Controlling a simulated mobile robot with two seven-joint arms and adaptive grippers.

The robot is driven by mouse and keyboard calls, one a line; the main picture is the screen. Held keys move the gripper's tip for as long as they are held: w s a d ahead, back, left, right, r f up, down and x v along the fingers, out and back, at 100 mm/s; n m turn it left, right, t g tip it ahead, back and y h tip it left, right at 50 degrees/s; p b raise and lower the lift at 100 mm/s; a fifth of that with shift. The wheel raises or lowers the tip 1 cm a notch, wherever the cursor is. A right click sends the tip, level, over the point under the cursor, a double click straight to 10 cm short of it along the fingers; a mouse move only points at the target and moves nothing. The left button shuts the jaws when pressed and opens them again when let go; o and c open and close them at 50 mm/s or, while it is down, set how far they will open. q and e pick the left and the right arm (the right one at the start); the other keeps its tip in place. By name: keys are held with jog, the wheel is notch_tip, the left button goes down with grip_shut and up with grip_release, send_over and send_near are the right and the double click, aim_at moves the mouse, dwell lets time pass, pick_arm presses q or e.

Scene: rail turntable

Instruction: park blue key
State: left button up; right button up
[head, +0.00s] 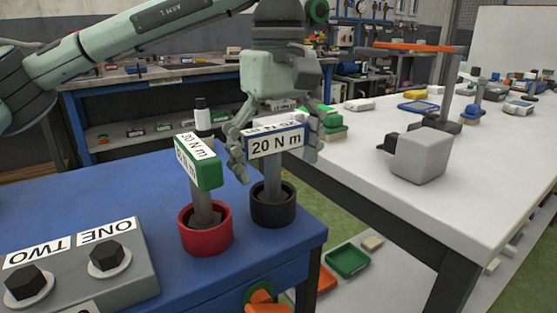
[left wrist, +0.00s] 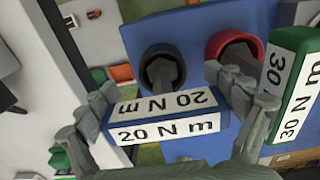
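In the left wrist view the blue key's handle (left wrist: 165,118) fills the gap between the fingers, and the shaft runs down into the black cup (left wrist: 162,68). My right gripper is not in view.
A green key (head: 207,168) marked 30 N m stands in a red cup (head: 206,232) close on the left. A grey block (head: 130,262) with black bolts labelled ONE and TWO sits front left. A white table (head: 390,205) stands at the right, across a gap.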

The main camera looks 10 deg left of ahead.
pick_arm(q)
jog(key=shift+o, duration=0.7)
notch_tip(320, 180, up, 12)
jog(key=shift+s, duration=0.1)
dwell(1.0)
